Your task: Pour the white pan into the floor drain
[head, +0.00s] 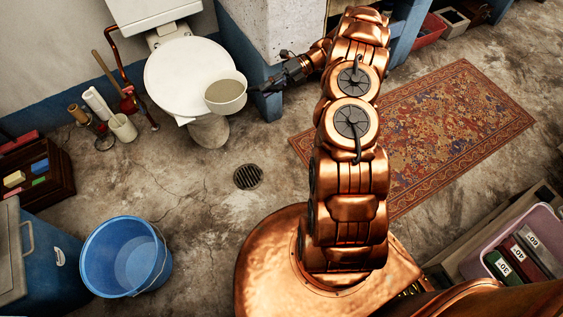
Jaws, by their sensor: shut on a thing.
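The white pan (226,103) is held in the air in front of the toilet, and a greyish-brown content shows inside it. It looks about level. My gripper (262,88) is shut on the pan at its right side, on what seems to be its handle; the fingertips are small and dark here. The floor drain (248,177) is a round dark grate in the concrete floor, below the pan in the picture and slightly to its right. Nothing covers the drain.
A white toilet (187,72) stands behind the pan. A blue bucket (126,257) is at the lower left, and a patterned rug (455,125) lies at the right. A stone block (270,30) rises behind my gripper. The floor around the drain is clear.

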